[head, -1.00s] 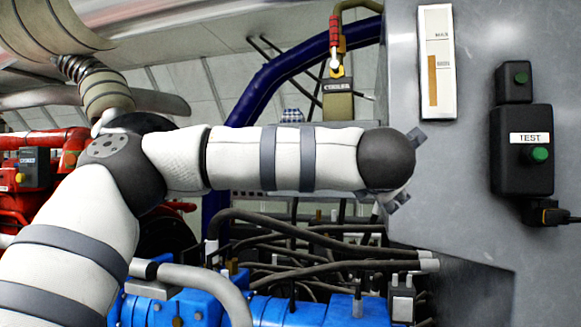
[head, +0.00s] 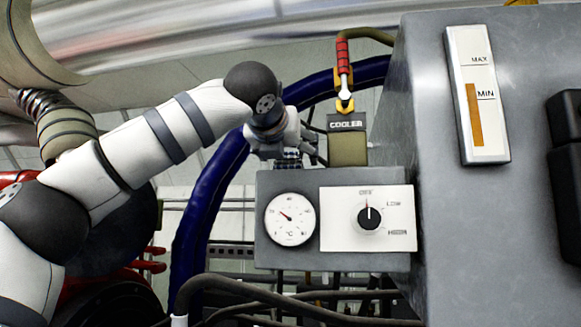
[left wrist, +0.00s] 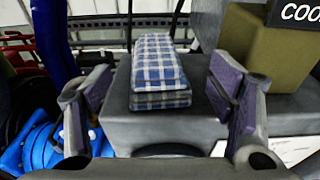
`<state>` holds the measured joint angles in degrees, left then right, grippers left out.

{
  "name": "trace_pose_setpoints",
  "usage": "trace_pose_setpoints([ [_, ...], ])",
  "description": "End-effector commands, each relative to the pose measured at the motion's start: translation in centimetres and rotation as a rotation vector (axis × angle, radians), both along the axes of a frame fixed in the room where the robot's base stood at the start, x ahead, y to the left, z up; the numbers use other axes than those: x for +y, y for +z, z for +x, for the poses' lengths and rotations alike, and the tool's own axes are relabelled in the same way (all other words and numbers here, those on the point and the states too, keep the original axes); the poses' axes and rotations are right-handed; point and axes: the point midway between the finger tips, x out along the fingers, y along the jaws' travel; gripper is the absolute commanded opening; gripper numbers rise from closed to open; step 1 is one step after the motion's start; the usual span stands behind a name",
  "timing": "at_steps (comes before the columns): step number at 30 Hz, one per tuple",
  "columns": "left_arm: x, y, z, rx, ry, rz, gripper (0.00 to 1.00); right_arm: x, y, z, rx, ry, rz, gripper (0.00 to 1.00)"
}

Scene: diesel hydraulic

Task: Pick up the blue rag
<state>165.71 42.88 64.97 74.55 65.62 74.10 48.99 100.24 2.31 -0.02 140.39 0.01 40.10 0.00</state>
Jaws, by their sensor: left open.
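The blue rag (left wrist: 160,68) is a folded blue-and-white checked cloth lying on top of a grey box (left wrist: 125,128) in the left wrist view. In the head view only a small part of the rag (head: 289,162) shows, at the top edge of the grey box (head: 335,175), below my gripper. My left gripper (head: 284,143) is open above the box. In the left wrist view the fingers of my left gripper (left wrist: 160,92) stand apart, one on each side of the rag, with nothing between them in contact. My right gripper is not in view.
The box front carries a temperature gauge (head: 290,219) and a dial (head: 369,217). An olive cooler block (head: 347,148) with a red-handled valve (head: 343,60) stands close right of the gripper. A blue hose (head: 208,195) curves behind. A large grey cabinet (head: 450,220) fills the right.

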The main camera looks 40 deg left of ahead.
Motion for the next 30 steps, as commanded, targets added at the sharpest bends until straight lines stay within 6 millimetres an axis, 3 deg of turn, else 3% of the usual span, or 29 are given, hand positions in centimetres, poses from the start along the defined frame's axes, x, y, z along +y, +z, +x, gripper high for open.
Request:
trace_pose_setpoints([
  [7, 2.4, -0.3, 3.7, 0.000, 0.002, 0.000, 0.76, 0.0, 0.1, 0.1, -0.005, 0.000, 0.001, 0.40],
  [15, 2.7, -0.3, 4.2, -0.003, 0.001, 0.002, 0.76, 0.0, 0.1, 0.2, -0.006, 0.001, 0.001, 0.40],
  [23, 2.7, -0.4, 4.2, -0.001, 0.001, 0.002, 0.22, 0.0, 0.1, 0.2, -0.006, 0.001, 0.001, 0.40],
  [30, 2.7, -0.4, 4.2, 0.000, 0.001, 0.001, 0.22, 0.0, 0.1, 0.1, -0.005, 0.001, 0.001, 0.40],
])
